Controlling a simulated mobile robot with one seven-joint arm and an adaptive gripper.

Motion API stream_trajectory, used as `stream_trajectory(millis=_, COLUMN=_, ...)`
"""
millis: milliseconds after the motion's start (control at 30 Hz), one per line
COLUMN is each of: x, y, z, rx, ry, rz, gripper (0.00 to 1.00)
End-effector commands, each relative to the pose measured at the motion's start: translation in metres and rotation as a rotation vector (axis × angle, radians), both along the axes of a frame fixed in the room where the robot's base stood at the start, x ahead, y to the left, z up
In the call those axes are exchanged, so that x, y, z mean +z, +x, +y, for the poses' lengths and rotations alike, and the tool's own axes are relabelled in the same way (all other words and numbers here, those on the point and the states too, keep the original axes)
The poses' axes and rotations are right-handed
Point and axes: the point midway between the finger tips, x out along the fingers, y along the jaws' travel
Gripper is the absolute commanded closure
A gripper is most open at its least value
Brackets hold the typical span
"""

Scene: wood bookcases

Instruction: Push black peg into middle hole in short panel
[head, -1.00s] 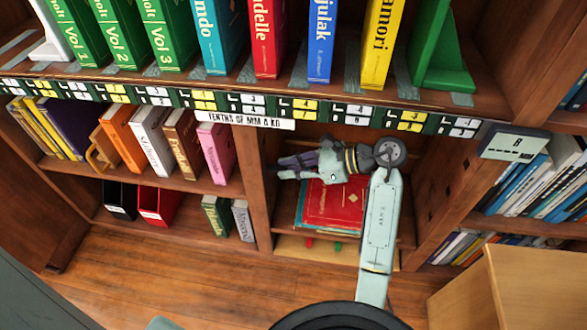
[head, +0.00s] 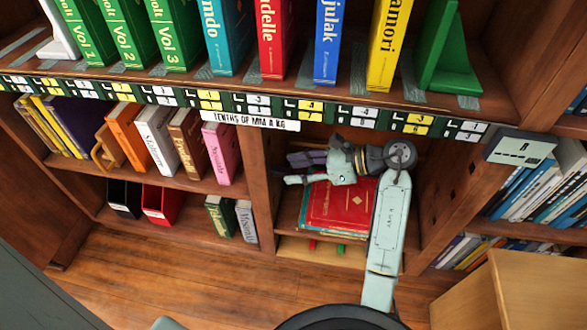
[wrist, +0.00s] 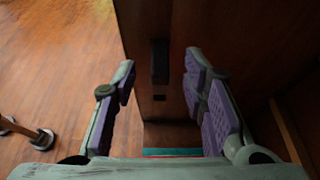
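My gripper (head: 287,170) is inside the lower middle bay, with its fingers pointing left toward the upright divider panel (head: 262,185). In the wrist view my gripper (wrist: 160,66) is open, its purple-padded fingers wide apart with nothing held. A dark upright block that looks like the black peg (wrist: 160,60) shows on the wood panel (wrist: 148,25), between the fingertips in the picture. I cannot tell how deep it sits. A small dark spot, perhaps a hole (wrist: 159,97), is below it. The peg cannot be made out in the head view.
A red book (head: 335,208) lies on the shelf below my gripper. The labelled shelf edge (head: 385,118) runs above my arm. The right panel (head: 462,150) has several dark holes. A wooden box (head: 525,285) stands at the lower right. Floor is clear at the lower left.

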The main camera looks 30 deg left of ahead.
Motion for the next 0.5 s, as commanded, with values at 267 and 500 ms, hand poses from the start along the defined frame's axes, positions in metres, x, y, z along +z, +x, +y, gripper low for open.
stream_trajectory(millis=267, x=0.023, y=0.016, z=-0.054, rx=-0.004, ry=-0.002, rz=-0.002, gripper=0.61)
stream_trajectory(millis=500, x=0.037, y=0.025, z=-0.087, rx=-0.003, ry=-0.001, rz=0.000, gripper=0.61)
